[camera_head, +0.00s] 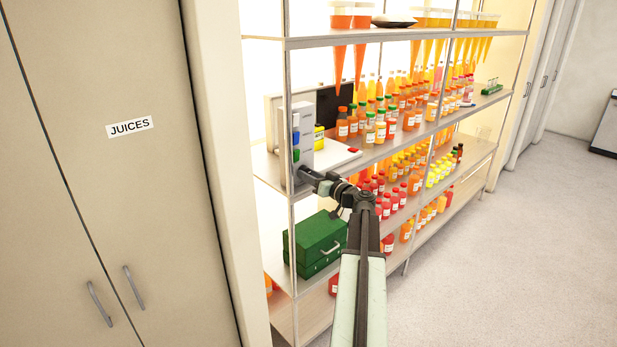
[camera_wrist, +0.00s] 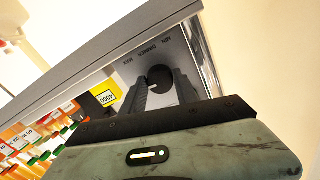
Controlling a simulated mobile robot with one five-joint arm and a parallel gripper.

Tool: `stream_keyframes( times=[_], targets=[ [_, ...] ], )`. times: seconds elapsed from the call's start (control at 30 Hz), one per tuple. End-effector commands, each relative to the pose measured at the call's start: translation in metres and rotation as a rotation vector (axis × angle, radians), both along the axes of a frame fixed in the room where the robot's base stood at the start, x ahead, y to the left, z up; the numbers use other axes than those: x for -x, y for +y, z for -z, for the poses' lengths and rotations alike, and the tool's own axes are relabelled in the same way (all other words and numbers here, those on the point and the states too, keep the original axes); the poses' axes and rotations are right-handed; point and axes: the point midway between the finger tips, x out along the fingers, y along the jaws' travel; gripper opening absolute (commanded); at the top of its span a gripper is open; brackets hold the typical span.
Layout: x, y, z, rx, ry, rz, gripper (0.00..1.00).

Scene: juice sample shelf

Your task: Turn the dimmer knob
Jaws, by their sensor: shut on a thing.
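The dimmer knob (camera_wrist: 159,74) is dark and round, set on a light grey panel printed "MIN DIMMER MAX" in the wrist view. The two fingers of my gripper (camera_wrist: 161,84) lie on either side of it, shut on it. In the head view my gripper (camera_head: 306,175) reaches the lower front of the grey device (camera_head: 304,118) on the middle shelf; the knob is hidden there behind the gripper. I cannot tell the knob's pointer position.
Juice bottles (camera_head: 380,130) crowd the shelf to the device's right. A green case (camera_head: 315,240) sits on the shelf below. A shelf post (camera_head: 291,230) stands close to my gripper. A cabinet labelled "JUICES" (camera_head: 130,127) is at left; the floor (camera_head: 530,230) at right is clear.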

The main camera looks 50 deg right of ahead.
Motion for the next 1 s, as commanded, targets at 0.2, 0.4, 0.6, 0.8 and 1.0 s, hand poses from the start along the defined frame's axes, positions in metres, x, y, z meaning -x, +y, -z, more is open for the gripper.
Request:
stream_keyframes(
  times=[0.2,0.4,0.6,0.8,1.0],
  targets=[
    [0.000,0.000,0.000,-0.001,0.000,0.000,0.00],
    [0.000,0.000,0.000,0.000,0.000,0.000,0.58],
    [0.001,-0.001,0.000,0.000,0.000,0.001,0.58],
    [0.030,0.003,0.000,0.000,0.000,0.004,0.58],
    [0.067,0.005,0.000,0.000,0.001,0.002,0.58]
  ],
)
